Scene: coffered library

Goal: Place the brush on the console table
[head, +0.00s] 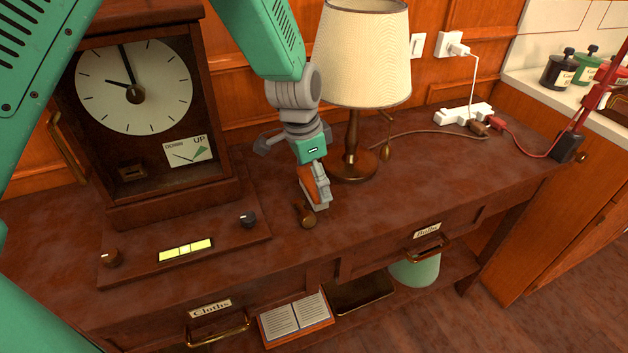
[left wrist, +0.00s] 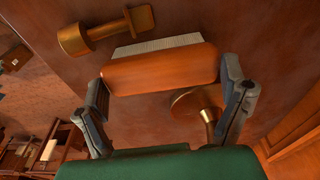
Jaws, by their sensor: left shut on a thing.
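The brush (left wrist: 160,70) has an orange-brown body and a row of pale bristles, seen in the left wrist view. My left gripper (head: 316,198) is shut on it, with one finger at each end of the body. In the head view only a small orange part of the brush (head: 311,180) shows beside the fingers. The gripper points down over the console table (head: 430,172), between the clock and the lamp. I cannot tell whether the brush touches the tabletop. My right gripper is not in view.
A small brass-brown piece (head: 306,214) lies close by the gripper; it also shows in the left wrist view (left wrist: 105,30). The lamp (head: 354,160) stands just behind right. The clock (head: 140,110) fills the left. A power strip (head: 463,114) lies far right, with bare tabletop before it.

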